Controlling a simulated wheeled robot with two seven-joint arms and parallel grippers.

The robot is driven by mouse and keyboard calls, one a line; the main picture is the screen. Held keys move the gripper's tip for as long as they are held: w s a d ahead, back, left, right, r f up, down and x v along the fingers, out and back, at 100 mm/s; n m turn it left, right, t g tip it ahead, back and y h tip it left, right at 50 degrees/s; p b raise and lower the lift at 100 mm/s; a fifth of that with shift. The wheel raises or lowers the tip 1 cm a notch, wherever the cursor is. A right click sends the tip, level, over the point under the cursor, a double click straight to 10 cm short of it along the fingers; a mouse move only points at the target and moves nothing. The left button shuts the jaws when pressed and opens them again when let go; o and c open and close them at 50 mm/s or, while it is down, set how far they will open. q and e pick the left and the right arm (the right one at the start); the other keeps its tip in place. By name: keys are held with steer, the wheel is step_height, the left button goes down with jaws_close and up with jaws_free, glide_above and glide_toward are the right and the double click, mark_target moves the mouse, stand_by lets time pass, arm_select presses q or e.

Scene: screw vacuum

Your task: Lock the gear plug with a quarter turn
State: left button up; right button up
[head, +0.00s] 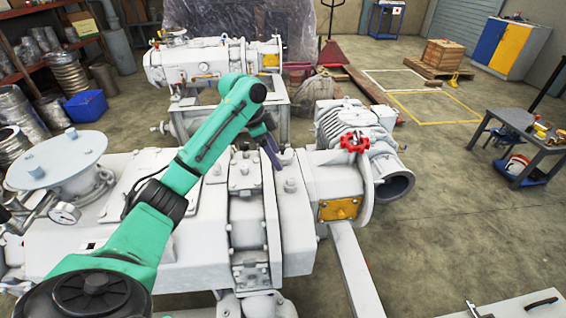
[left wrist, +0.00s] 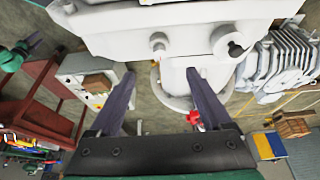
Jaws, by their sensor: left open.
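My left gripper (head: 273,153) is above the white pump housing (head: 293,235) in the head view, its dark fingers pointing down beside the small raised fittings on top. In the left wrist view its two fingers (left wrist: 160,76) stand wide apart with nothing between them. A white plug-like fitting (head: 290,185) stands on the housing just below and right of the fingers. In the left wrist view a round white plug with a knob (left wrist: 229,42) is beyond the right fingertip, and a smaller one (left wrist: 159,43) is beyond the gap. I cannot tell which is the gear plug. My right gripper is not in view.
A red valve handle (head: 354,142) and a ribbed motor (head: 345,120) stand right of the housing. A pressure gauge (head: 65,214) is at the left. A second white pump (head: 215,62) stands behind. The floor at right is mostly open, with a grey table (head: 528,138).

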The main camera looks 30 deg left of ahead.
mark_target(290, 179)
arm_select(q)
steer(key=p+x, duration=0.1)
steer(key=x, duration=1)
steer(key=shift+w+f, duration=0.1)
steer(key=shift+f, duration=0.1)
steer(key=shift+d+f, duration=0.15)
steer(key=shift+f, duration=0.1)
jaws_close()
steer(key=m, duration=0.1)
steer(key=m+b, duration=0.1)
steer(key=shift+w+f+m+g+h+b, duration=0.1)
steer(key=shift+f+m+g+h+b, duration=0.05)
steer(key=shift+m+g+h+b, duration=0.15)
steer(key=shift+m+g+b, duration=0.5)
steer(key=shift+m+b, duration=0.55)
steer(key=shift+m, duration=0.15)
steer(key=shift+m+g+b, duration=0.5)
steer(key=shift+m+b, duration=0.7)
steer(key=shift+b, duration=0.25)
steer(key=shift+m+g+b, duration=0.4)
steer(key=shift+m+b, duration=0.7)
steer(key=shift+b, duration=0.65)
steer(key=shift+r, duration=0.25)
arm_select(e)
step_height(290, 179, down, 9)
steer(key=shift+s, duration=0.3)
